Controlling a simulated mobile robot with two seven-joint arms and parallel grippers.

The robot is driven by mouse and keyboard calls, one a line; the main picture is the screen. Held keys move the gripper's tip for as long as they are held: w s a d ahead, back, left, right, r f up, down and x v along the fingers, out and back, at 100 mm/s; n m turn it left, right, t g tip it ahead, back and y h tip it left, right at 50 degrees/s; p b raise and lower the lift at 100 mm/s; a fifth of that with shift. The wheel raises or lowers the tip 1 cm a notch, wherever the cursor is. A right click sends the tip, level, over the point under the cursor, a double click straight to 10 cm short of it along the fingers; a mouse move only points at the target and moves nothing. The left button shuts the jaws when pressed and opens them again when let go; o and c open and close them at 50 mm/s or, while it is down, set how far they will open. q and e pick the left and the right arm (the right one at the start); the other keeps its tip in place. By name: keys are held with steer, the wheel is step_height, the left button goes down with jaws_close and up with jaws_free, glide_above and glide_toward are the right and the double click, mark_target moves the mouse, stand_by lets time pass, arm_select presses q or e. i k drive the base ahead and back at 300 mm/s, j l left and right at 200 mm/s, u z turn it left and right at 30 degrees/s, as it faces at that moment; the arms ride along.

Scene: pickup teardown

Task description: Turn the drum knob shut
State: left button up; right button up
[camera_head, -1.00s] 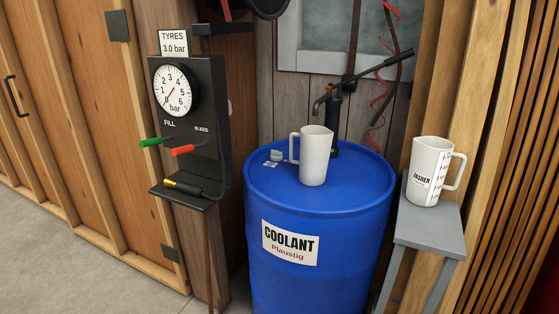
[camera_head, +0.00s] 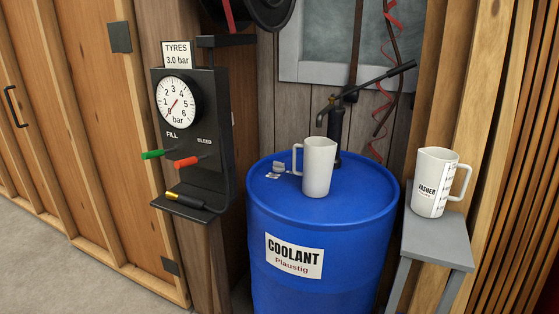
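A blue drum (camera_head: 330,245) labelled COOLANT Plaustig stands at the centre of the head view. A small grey knob (camera_head: 279,167) sits on the left of its top, with a small pale tag (camera_head: 272,175) beside it. I cannot tell from here how far the knob is turned. A white jug (camera_head: 318,166) stands upright on the drum top, right of the knob. A dark hand pump (camera_head: 335,117) with a long lever rises behind the jug. Neither of my grippers shows in the view.
A tyre inflator panel (camera_head: 213,125) with a gauge, green and red levers and a shelf juts out left of the drum. A grey stand (camera_head: 437,240) at right holds a second white jug (camera_head: 433,182). Wooden doors (camera_head: 80,120) fill the left. Concrete floor (camera_head: 40,260) is clear at lower left.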

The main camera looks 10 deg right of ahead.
mark_target(278, 167)
steer(key=i+j+z, duration=0.1)
steer(key=j, duration=0.2)
steer(key=i+j+z, duration=0.1)
steer(key=i+j, duration=0.15)
steer(key=i+j+z, duration=0.1)
steer(key=j, duration=0.35)
steer(key=i+j+z, duration=0.1)
steer(key=j, duration=0.25)
steer(key=i+j+z, duration=0.15)
steer(key=j, duration=0.2)
